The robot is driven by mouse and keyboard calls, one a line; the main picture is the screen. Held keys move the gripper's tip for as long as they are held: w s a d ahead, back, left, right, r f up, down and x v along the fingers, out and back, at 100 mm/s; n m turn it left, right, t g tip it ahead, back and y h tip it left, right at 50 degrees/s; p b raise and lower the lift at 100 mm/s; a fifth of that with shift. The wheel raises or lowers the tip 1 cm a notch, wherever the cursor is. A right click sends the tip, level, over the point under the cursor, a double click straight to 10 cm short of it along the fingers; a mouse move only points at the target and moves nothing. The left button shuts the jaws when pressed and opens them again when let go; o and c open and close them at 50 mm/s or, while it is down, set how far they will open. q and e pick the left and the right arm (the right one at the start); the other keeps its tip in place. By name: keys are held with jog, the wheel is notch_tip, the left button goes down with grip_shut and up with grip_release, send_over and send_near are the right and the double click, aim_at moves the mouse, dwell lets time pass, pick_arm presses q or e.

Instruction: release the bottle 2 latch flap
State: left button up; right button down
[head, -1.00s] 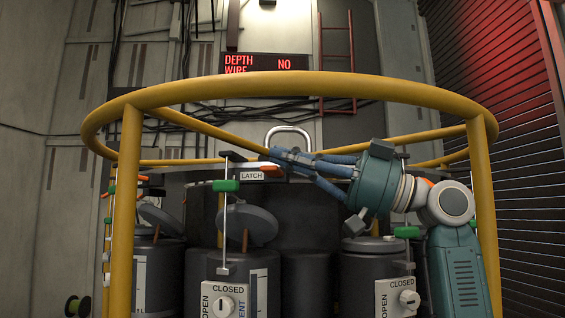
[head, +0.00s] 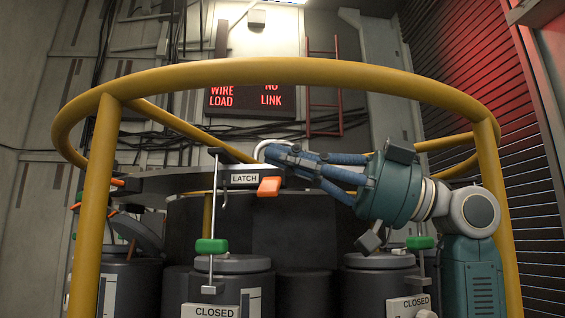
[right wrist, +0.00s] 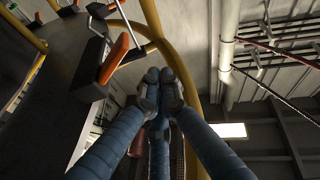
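A dark latch box labelled LATCH (head: 244,179) sits on the rim of the rack in the head view. Its orange flap (head: 269,187) hangs down at the right end. Below, the front bottle (head: 230,285) has its grey lid (head: 232,263) lying flat; no bottle number is readable. A green block (head: 212,246) sits low on the rod in front of it. My right gripper (head: 277,153) is just above and right of the flap, fingers together and seemingly empty. In the right wrist view, its tips (right wrist: 159,75) are apart from the orange flap (right wrist: 114,59). My left gripper is out of view.
A yellow ring rail (head: 290,73) with posts surrounds the rack and crosses above my right arm. Another bottle (head: 378,283) stands at the right, and one with a tilted lid (head: 137,234) at the left. A red-lettered sign (head: 250,101) hangs behind.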

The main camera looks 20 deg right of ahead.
pick_arm(q)
jog(key=b, duration=0.1)
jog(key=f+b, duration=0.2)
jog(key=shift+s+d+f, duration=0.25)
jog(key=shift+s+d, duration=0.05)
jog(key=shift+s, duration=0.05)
pick_arm(e)
jog(key=s+d, duration=0.2)
jog(key=d, duration=0.6)
jog(key=shift+s+f, duration=0.25)
jog(key=shift+f, duration=0.15)
